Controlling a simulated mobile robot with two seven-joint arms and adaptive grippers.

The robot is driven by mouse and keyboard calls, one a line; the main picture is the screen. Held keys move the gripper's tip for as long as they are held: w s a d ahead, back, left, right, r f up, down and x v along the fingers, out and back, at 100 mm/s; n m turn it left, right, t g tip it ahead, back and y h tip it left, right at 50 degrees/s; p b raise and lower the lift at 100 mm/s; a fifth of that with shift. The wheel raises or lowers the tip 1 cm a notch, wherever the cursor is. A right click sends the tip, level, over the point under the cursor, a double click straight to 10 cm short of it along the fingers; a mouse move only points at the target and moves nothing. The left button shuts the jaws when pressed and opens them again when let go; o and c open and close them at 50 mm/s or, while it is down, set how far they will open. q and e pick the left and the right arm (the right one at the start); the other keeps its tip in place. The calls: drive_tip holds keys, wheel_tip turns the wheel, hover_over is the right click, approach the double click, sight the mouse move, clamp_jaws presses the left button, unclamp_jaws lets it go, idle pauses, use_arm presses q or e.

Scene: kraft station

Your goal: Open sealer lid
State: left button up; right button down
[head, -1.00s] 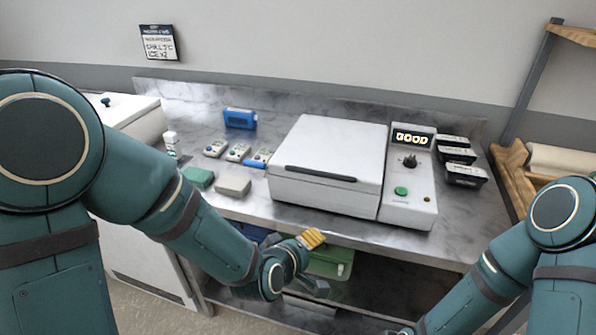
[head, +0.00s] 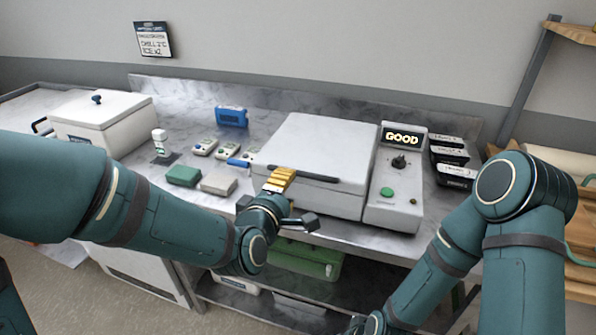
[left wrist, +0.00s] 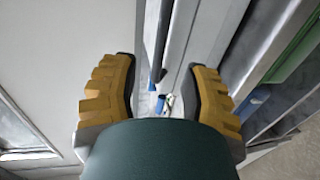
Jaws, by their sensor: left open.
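The white sealer (head: 312,150) stands on the steel counter with its lid down. A dark handle bar (head: 315,178) runs along the lid's front edge. My left gripper (head: 283,178), with yellow fingers, is at the left part of the front edge, close to the handle's left end. In the left wrist view my left gripper (left wrist: 165,95) is open, and the dark handle bar (left wrist: 158,45) lies in the space between its fingers. Whether a finger touches it I cannot tell. My right gripper (head: 365,325) is low at the bottom edge, mostly hidden by my arm.
The control panel (head: 392,205) with a lit "GOOD" display stands right of the lid. Black trays (head: 452,165) are farther right. Green (head: 183,176) and grey (head: 218,182) blocks lie left of the sealer. A green bin (head: 300,262) sits on the shelf below.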

sight(297, 175)
use_arm(q)
drive_tip(key=x, duration=0.9)
clamp_jaws()
